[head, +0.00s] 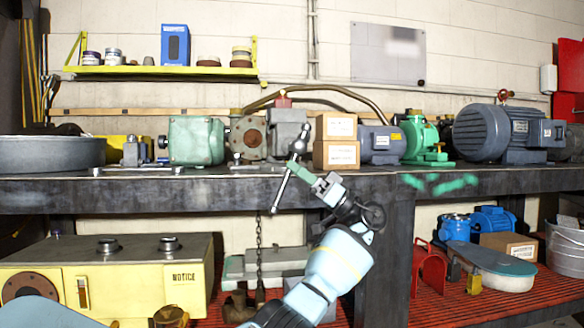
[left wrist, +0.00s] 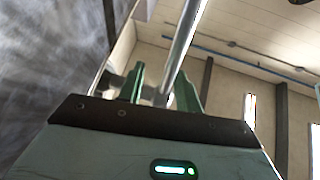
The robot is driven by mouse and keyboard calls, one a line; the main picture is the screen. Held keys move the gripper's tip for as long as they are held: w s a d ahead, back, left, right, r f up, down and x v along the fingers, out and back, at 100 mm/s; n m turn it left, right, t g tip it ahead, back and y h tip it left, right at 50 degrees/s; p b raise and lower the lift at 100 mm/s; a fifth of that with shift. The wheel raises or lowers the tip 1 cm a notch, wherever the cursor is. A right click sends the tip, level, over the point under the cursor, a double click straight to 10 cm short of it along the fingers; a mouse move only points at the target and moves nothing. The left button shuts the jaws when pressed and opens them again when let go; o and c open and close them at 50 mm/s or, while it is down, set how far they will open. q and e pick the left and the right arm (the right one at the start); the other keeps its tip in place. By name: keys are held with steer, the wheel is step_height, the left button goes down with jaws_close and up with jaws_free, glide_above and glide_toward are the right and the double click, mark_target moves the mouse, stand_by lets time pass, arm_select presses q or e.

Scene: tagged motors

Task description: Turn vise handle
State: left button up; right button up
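The grey vise (head: 287,132) sits at the front edge of the dark workbench (head: 190,190). Its thin metal handle (head: 281,193) slants down in front of the bench edge, with a knob at the upper end. My left gripper (head: 297,168) reaches up from below right, with its green fingers at the handle. In the left wrist view the handle bar (left wrist: 187,42) runs between the two fingers (left wrist: 160,85), closer to the right finger. A gap shows beside the left finger, so the gripper looks open around the bar. My right gripper is not in view.
Cardboard boxes (head: 336,154) stand right of the vise, and a green pump (head: 196,141) stands to its left. A large blue-grey motor (head: 495,133) is farther right on the bench. A chain (head: 259,245) hangs below the vise. A yellow cabinet (head: 125,270) fills the lower left.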

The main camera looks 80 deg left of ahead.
arm_select(q)
steer(key=shift+f+b+v, duration=0.25)
steer(key=shift+b+v, duration=0.2)
steer(key=shift+v, duration=2.35)
steer(key=shift+s, duration=0.15)
steer(key=v, duration=0.7)
steer(key=shift+w+f, duration=0.2)
steer(key=shift+w, duration=0.05)
